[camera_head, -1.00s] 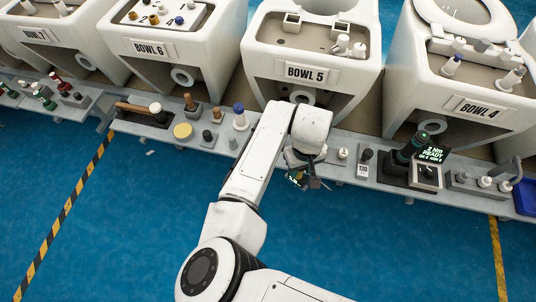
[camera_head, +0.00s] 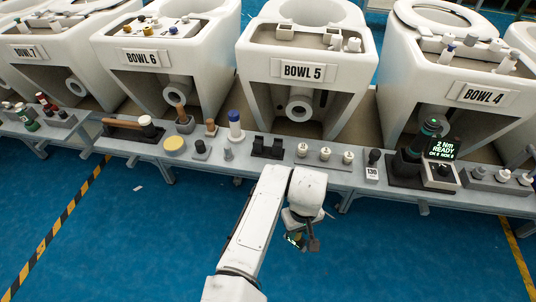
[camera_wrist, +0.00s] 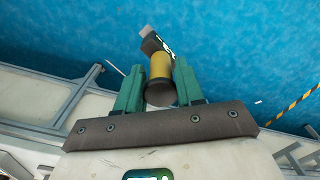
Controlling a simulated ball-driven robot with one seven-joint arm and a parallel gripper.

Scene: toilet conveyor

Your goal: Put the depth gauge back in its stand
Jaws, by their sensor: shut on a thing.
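The depth gauge (camera_wrist: 160,68) is between the green fingers of my gripper (camera_wrist: 159,78) in the wrist view. It has a yellow barrel, a dark round end and a dark head with a lit display. My gripper (camera_head: 304,236) is shut on it, out over the blue floor in front of the bench; the gauge's small lit display (camera_head: 295,239) shows there. A black cradle with two uprights (camera_head: 268,148), which looks like the stand, is empty on the bench below BOWL 5, up and left of my gripper.
The grey bench (camera_head: 335,178) runs across the view. Right of the cradle is a tray with several white-topped parts (camera_head: 325,154), then a block marked 130 (camera_head: 372,173) and a torque tool station (camera_head: 439,150). A blue-capped bottle (camera_head: 235,127) stands left.

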